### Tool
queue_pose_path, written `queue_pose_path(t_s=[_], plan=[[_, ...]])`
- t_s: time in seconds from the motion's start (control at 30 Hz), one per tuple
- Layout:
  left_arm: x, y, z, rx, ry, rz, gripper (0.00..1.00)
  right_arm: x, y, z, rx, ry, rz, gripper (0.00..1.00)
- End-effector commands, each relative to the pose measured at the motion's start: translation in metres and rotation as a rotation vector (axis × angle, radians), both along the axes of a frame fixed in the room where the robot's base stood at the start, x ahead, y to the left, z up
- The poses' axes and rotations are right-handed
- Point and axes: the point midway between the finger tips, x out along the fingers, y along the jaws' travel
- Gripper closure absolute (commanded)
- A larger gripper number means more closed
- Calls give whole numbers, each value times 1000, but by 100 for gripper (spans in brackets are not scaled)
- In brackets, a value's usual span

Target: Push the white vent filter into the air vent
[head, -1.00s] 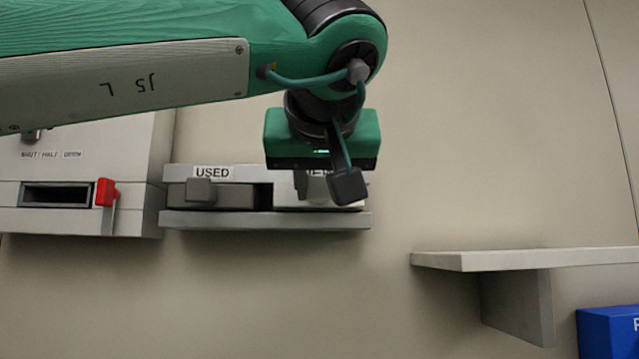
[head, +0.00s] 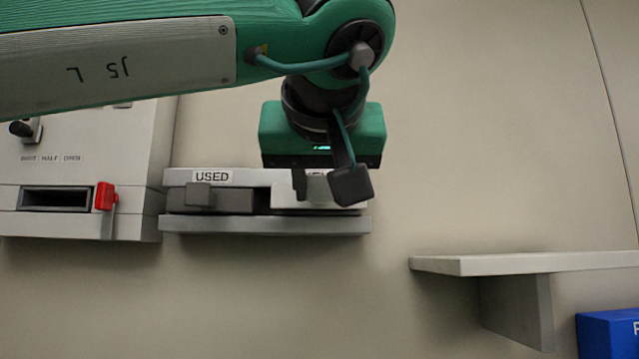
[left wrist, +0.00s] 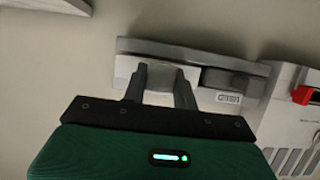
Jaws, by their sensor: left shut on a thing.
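The white vent filter (head: 318,194) sits at the right end of a small wall shelf. My left gripper (left wrist: 160,88) reaches down over it and is shut on it; in the left wrist view the two fingers stand on either side of a white part (left wrist: 159,77). In the head view the hand and a dark block on it cover part of the filter and its label. The air vent (head: 56,199) is a dark rectangular slot in the light grey housing at the left. It looks empty. My right gripper is out of view.
A grey filter (head: 210,198) lies on the same shelf (head: 265,224), by the "USED" label (head: 213,176). A red lever (head: 106,196) stands right of the vent slot. A knob (head: 25,129) sits above. An empty shelf (head: 520,263) and blue box (head: 607,333) are at right.

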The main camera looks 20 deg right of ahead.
Motion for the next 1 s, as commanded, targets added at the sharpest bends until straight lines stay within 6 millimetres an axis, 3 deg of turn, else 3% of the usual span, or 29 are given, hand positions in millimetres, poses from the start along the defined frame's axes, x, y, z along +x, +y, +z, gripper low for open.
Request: queue_pose_path(t_s=[1.0], plan=[[-19,6,0,0,0,0,95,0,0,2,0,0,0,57]])
